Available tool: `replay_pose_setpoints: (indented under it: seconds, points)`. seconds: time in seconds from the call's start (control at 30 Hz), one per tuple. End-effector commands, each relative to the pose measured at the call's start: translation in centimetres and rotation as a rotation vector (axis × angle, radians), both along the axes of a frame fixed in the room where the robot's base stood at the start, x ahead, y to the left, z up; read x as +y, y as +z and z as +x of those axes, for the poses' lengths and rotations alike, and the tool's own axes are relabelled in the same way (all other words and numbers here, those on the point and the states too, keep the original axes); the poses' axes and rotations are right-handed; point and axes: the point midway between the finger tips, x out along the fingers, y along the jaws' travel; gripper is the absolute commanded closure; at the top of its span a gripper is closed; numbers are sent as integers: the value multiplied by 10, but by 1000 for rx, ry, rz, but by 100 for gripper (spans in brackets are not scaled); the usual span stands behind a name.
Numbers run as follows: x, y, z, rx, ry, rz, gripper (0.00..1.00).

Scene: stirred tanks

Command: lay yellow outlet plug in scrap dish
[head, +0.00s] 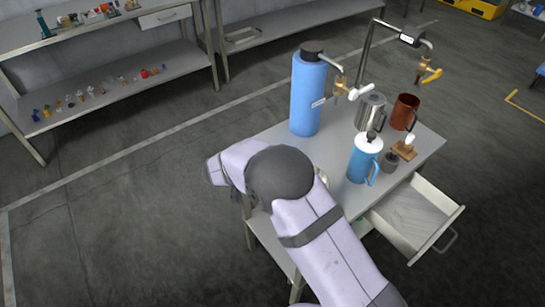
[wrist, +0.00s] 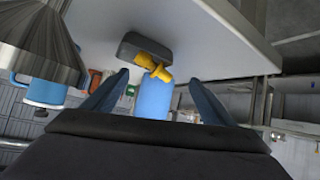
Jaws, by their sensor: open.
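In the wrist view my gripper (wrist: 158,92) is open, with one dark blue finger on each side and nothing held. Ahead of the fingertips is a yellow fitting (wrist: 154,68), perhaps the outlet plug; I cannot tell for certain. It overlaps a dark grey rounded block (wrist: 145,46) behind it and the end of a blue cylinder (wrist: 155,97), which shows between the fingers. Whether these touch is unclear. In the head view my arm hides the gripper, left of the table. I cannot make out a scrap dish in either view.
The table (head: 335,190) bears a tall blue tank (head: 308,98), a steel jug (head: 371,110), a brown mug (head: 404,112) and a blue jug (head: 363,163). A drawer (head: 415,215) stands open at the right. A steel cone-shaped vessel (wrist: 42,38) is left of the fingers.

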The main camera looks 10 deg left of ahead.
Motion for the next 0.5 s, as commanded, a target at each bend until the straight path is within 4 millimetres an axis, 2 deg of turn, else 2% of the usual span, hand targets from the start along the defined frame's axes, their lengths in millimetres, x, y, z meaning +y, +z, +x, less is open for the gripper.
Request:
replay_pose_setpoints:
  seconds: [0.5]
  points:
    - [35,49,-65,-2,2,2,22]
